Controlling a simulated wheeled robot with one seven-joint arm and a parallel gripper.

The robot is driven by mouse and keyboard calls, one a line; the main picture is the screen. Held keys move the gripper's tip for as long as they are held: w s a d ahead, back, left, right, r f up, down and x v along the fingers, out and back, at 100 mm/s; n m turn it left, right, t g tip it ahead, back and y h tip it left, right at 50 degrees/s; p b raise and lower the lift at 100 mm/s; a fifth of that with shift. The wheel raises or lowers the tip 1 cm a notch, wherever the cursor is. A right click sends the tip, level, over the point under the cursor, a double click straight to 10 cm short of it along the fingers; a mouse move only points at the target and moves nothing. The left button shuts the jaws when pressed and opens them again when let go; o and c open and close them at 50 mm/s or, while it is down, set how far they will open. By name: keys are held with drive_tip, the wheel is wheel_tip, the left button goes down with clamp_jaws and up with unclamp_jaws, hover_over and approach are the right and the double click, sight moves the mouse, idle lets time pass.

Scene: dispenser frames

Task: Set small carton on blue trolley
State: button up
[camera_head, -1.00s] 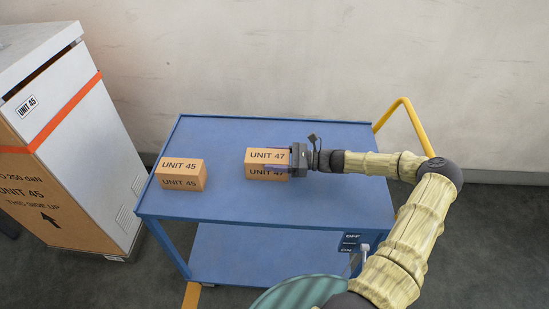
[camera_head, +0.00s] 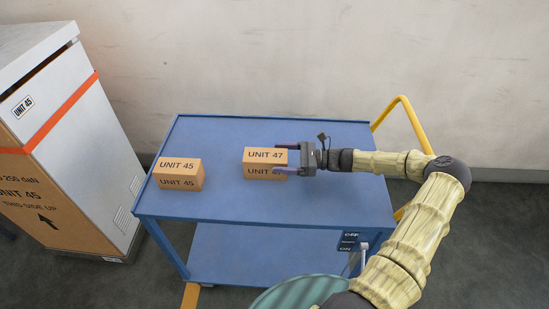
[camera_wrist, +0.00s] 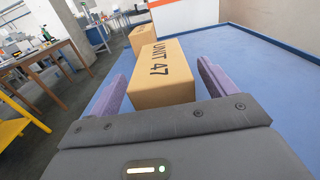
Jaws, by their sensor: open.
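The small carton marked UNIT 47 (camera_head: 264,163) rests on the top of the blue trolley (camera_head: 225,207), near its middle. My gripper (camera_head: 285,160) is at the carton's right end, with its jaws open. In the wrist view the purple fingers (camera_wrist: 165,95) stand on both sides of the UNIT 47 carton (camera_wrist: 163,82), with gaps showing between them and it. A second carton marked UNIT 45 (camera_head: 178,174) sits on the trolley's left side; it also shows beyond the first in the wrist view (camera_wrist: 142,38).
A tall grey and orange cabinet marked UNIT 45 (camera_head: 90,160) stands left of the trolley. A yellow handle (camera_head: 412,118) rises at the trolley's right end. The blue top is clear around the cartons. The wrist view shows a cluttered workbench (camera_wrist: 40,65) at the left.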

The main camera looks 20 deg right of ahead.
drive_tip(key=v, duration=0.4)
drive_tip(key=shift+d, duration=0.15)
drive_tip(key=shift+s+r, duration=0.1)
drive_tip(key=shift+s, duration=0.05)
